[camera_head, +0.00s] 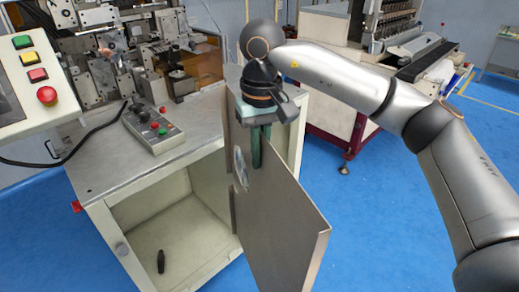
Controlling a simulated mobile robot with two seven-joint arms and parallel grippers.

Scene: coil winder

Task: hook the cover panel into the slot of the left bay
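The cover panel (278,222) is a flat grey-brown sheet, standing tilted in front of the right part of the cabinet. A round, shiny patch shows at its left side. My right gripper (257,150) points down at the panel's upper edge, its dark green fingers closed on it. The left bay (150,215) of the cabinet is an open, pale compartment at the lower left, and the panel is to its right. I cannot make out the bay's slot. The panel hides much of the cabinet's right side. My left gripper is not in view.
A small black object (161,262) lies on the bay floor. A control box (152,128) with buttons and a cable sits on the cabinet top (95,165), below the winder machinery. A button panel (35,75) stands at upper left. Blue floor (385,225) is clear at right.

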